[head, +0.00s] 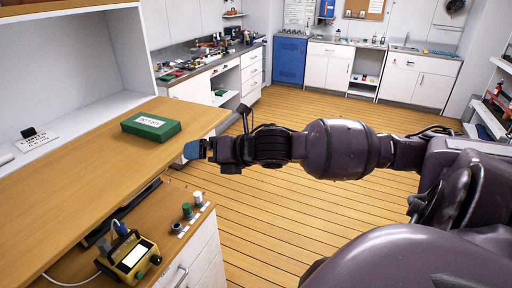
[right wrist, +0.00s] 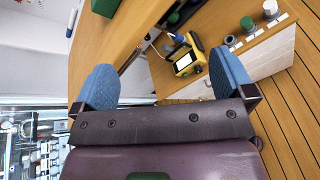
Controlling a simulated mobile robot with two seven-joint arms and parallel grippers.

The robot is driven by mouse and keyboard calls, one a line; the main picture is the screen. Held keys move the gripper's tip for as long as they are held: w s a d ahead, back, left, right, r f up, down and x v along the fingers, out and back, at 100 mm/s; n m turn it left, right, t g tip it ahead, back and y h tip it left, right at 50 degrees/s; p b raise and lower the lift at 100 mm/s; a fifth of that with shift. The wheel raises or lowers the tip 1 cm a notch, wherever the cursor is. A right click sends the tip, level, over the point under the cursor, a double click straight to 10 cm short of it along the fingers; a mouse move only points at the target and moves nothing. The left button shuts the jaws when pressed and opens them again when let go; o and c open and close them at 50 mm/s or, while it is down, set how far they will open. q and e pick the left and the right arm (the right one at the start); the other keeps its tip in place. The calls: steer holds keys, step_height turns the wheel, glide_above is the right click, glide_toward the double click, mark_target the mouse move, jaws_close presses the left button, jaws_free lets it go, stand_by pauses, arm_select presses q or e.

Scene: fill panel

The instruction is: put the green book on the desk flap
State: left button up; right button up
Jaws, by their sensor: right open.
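The green book (head: 151,126) has a white label on top and lies flat on the wooden desk flap (head: 85,180), near its far end. My right gripper (head: 195,149) is just right of the flap's edge, beside the book and apart from it. In the right wrist view its two blue fingers are spread wide with nothing between them, so the gripper (right wrist: 162,78) is open and empty. A green object at the top edge of that view may be the book, but it is cut off. My left gripper is not in view.
A yellow device (head: 130,257) with a lit screen and several small capped containers (head: 187,210) stand on the lower surface beneath the flap. A white sign (head: 36,142) lies at the flap's back. Open plank floor (head: 300,225) is to the right.

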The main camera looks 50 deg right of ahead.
steer(key=s+f+m+h, duration=0.1)
steer(key=s+f+m, duration=0.3)
steer(key=f+m, duration=0.5)
steer(key=s+f+m+h, duration=0.1)
steer(key=s+f+m, duration=0.2)
steer(key=f+m, duration=0.65)
steer(key=s+a+f+m+g+h, duration=0.1)
steer(key=s+a+f+m+h, duration=0.2)
steer(key=s+f+m, duration=0.9)
step_height(320, 180, down, 4)
steer(key=shift+s+a+r+m, duration=0.1)
steer(key=shift+s+a+m, duration=0.25)
steer(key=shift+s+a, duration=0.1)
